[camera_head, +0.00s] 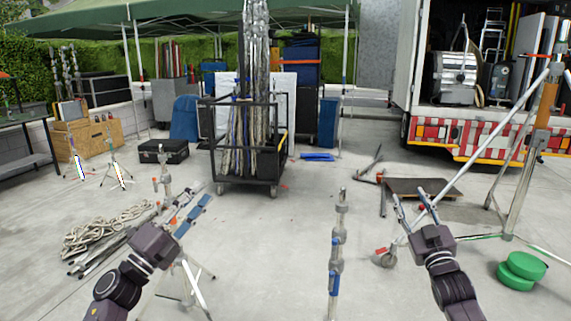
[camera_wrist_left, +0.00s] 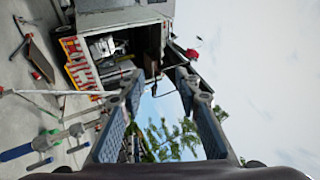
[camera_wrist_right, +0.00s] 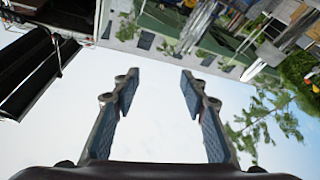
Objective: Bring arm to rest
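My left gripper (camera_head: 188,207) is in the lower left of the head view, raised in front of the paved floor. In the left wrist view its two blue-padded fingers (camera_wrist_left: 158,108) stand apart with nothing between them. My right gripper (camera_head: 414,207) is in the lower right of the head view, pointing away from me. In the right wrist view its fingers (camera_wrist_right: 157,95) are also apart and empty. Neither gripper visibly touches anything.
A metal stand (camera_head: 336,250) rises between my arms. A wheeled cart (camera_head: 245,180) with upright poles stands ahead. Coiled rope (camera_head: 100,235) lies left, green discs (camera_head: 520,270) right. A truck (camera_head: 480,133) and a leaning pole are at right. Floor is clear mid-scene.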

